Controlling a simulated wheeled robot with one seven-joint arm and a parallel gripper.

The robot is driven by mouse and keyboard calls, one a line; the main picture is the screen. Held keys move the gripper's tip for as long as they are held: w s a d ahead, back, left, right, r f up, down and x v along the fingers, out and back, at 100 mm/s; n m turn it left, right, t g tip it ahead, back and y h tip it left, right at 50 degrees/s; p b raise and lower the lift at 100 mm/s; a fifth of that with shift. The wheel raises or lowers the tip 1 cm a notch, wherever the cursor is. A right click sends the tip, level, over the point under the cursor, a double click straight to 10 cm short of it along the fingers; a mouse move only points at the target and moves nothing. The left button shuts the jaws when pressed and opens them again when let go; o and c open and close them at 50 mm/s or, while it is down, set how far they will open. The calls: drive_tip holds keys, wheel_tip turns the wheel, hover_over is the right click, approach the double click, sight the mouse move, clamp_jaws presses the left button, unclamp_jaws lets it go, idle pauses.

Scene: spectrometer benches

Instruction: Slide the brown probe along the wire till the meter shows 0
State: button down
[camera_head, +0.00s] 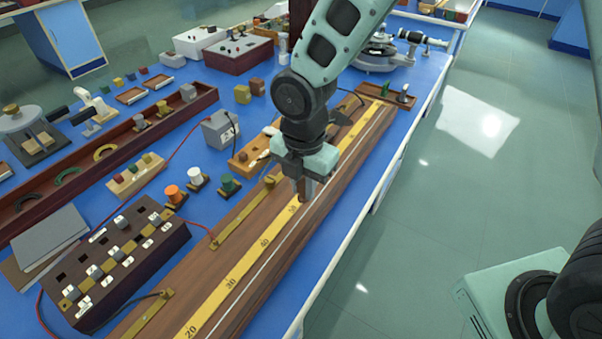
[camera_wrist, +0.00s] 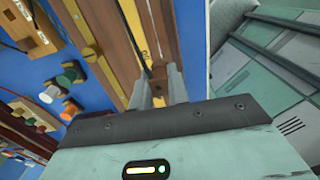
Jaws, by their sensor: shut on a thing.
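My gripper (camera_head: 304,189) is over the long wooden board (camera_head: 215,262), with its fingers pointing down near the 50 mark of the yellow scale (camera_head: 250,258). It is shut on the brown probe (camera_head: 307,188), which shows between the two fingers in the wrist view (camera_wrist: 158,74). The pale wire (camera_head: 281,249) runs along the board just right of the scale. I cannot tell whether the probe touches it. A small wooden box (camera_head: 240,160), perhaps the meter, stands left of the board, partly behind my gripper. Its reading is too small to tell.
A dark resistance box (camera_head: 150,262) and coloured terminals (camera_head: 174,195) stand left of the board. A grey box (camera_head: 217,132) is beyond them. Red leads cross the blue bench. The bench edge (camera_head: 338,268) and open floor lie to the right.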

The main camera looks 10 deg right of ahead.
sight(303, 200)
drive_tip(key=shift+f+b, duration=2.4)
drive_tip(key=shift+f, duration=0.5)
drive_tip(key=shift+f, duration=0.1)
drive_tip(key=shift+s+f, duration=0.15)
drive_tip(key=shift+f, duration=0.05)
idle(1.5)
drive_tip(key=c, duration=1.3)
unclamp_jaws()
drive_tip(key=shift+r, duration=0.1)
